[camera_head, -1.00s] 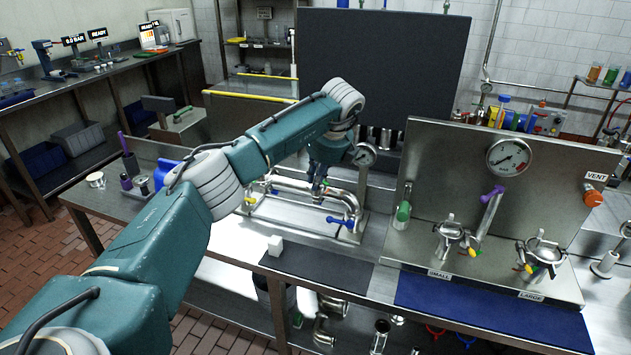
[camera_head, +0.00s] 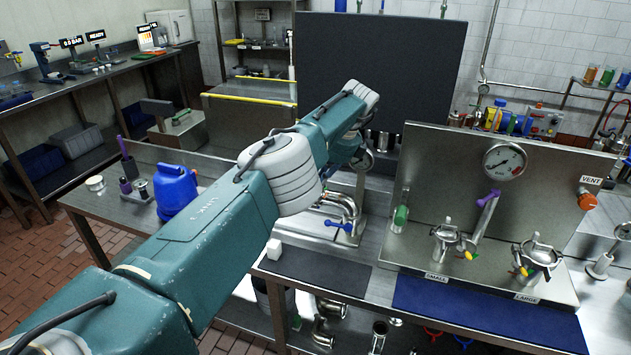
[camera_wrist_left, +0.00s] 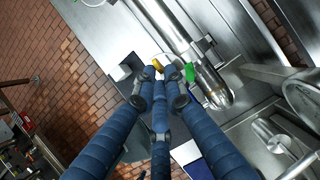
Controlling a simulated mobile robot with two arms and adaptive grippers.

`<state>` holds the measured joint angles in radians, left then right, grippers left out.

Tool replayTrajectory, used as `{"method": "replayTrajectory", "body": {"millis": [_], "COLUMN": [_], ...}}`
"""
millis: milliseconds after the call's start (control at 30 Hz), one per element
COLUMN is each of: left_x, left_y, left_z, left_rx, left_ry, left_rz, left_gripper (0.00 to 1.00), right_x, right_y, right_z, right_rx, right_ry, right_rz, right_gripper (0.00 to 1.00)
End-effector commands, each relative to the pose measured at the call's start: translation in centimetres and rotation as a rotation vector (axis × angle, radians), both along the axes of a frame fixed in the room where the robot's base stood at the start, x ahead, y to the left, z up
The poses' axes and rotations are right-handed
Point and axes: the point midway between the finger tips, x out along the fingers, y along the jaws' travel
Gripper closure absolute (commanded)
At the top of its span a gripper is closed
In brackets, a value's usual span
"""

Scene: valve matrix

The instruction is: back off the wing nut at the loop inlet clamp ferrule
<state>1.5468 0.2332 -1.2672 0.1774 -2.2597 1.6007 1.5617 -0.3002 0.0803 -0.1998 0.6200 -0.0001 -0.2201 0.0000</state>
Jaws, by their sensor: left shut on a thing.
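In the left wrist view the fingers of my left gripper (camera_wrist_left: 158,88) are closed together. A small yellow wing nut (camera_wrist_left: 157,65) shows right at their tips, and the gripper is shut on it. A steel pipe (camera_wrist_left: 172,25) of the loop runs just beyond, with a green piece (camera_wrist_left: 189,73) beside it. The clamp ferrule under the nut is mostly hidden by the fingers. In the head view the pipe loop (camera_head: 349,203) shows only at its right end, with a blue handle (camera_head: 338,224). My left arm covers the rest and the gripper. My right gripper is not in view.
A blue jug (camera_head: 176,192) stands left of my arm. A white cube (camera_head: 274,249) sits near the dark mat (camera_head: 318,271). A steel panel with a gauge (camera_head: 504,161) and two clamped ports stands at right. A tall dark board (camera_head: 383,70) rises behind.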

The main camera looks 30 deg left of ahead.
Motion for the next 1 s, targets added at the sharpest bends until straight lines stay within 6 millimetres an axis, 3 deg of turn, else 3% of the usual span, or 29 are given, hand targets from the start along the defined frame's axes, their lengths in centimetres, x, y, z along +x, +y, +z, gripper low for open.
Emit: {"method": "replayTrajectory", "body": {"millis": [600, 633, 700, 1000], "left_x": [-0.07, -0.07, -0.07, -0.10], "left_y": [-0.04, -0.03, -0.02, 0.01], "left_z": [0.13, 0.13, 0.14, 0.14], "left_rx": [0.001, 0.001, 0.001, 0.002], "left_ry": [-0.004, -0.004, -0.004, -0.004], "left_rz": [0.021, 0.021, 0.021, 0.021], "left_gripper": [1.00, 0.84, 0.70, 0.70], "right_x": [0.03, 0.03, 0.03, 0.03], "right_y": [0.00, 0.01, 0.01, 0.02], "right_z": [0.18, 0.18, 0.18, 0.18], "right_rx": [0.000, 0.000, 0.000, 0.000], "right_ry": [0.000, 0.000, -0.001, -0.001], "right_rz": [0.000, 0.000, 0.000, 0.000], "right_gripper": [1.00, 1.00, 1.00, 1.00]}}
